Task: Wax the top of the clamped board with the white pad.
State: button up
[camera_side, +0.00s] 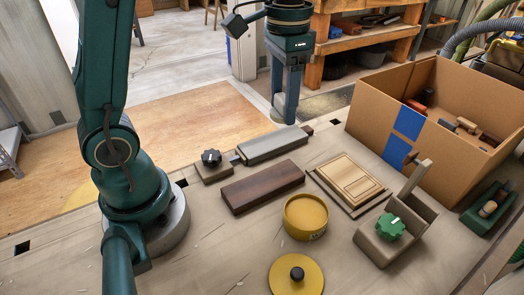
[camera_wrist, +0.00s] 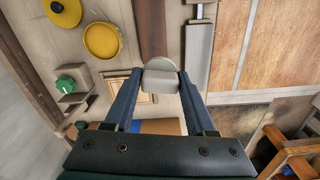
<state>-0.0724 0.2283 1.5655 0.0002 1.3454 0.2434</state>
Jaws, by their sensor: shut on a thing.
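My gripper (camera_wrist: 161,80) is shut on the white pad (camera_wrist: 160,76), seen between its fingertips in the wrist view. In the side view my gripper (camera_side: 285,119) points down behind the right part of a long grey board (camera_side: 270,145); I cannot make out the pad there. The grey board lies between a block with a black knob (camera_side: 211,157) at its left end and a small brown block (camera_side: 307,130) at its right end. It also shows in the wrist view (camera_wrist: 197,65), right of the pad. I cannot tell whether the pad touches anything.
A dark brown plank (camera_side: 262,187) lies in front of the grey board. An open yellow tin (camera_side: 305,220) and its lid (camera_side: 306,284) stand nearer. A framed panel (camera_side: 348,182), a holder with a green knob (camera_side: 390,227) and a cardboard box (camera_side: 380,118) occupy the right.

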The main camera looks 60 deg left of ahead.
jog(key=s+a+r+n, duration=0.2)
send_near(244, 151)
jog(key=shift+f, duration=2.7)
jog(key=shift+w+f, duration=0.45)
jog(key=shift+f, duration=0.2)
jog(key=shift+w+r, duration=0.2)
jog(key=shift+w, duration=5.1)
jog(key=shift+w+r, duration=0.15)
jog(key=shift+w, duration=0.95)
jog(key=shift+w+r, duration=0.1)
jog(key=shift+w, duration=1)
jog(key=shift+s+f, duration=0.2)
jog(key=shift+s, duration=1.05)
jog(key=shift+s+f, duration=0.2)
jog(key=shift+s, duration=1)
jog(key=shift+s+r, duration=0.1)
jog(key=shift+s, duration=5.4)
jog(key=shift+w+r, duration=0.15)
jog(key=shift+r, duration=0.55)
notch_tip(244, 151, up, 6)
jog(key=shift+r, duration=0.2)
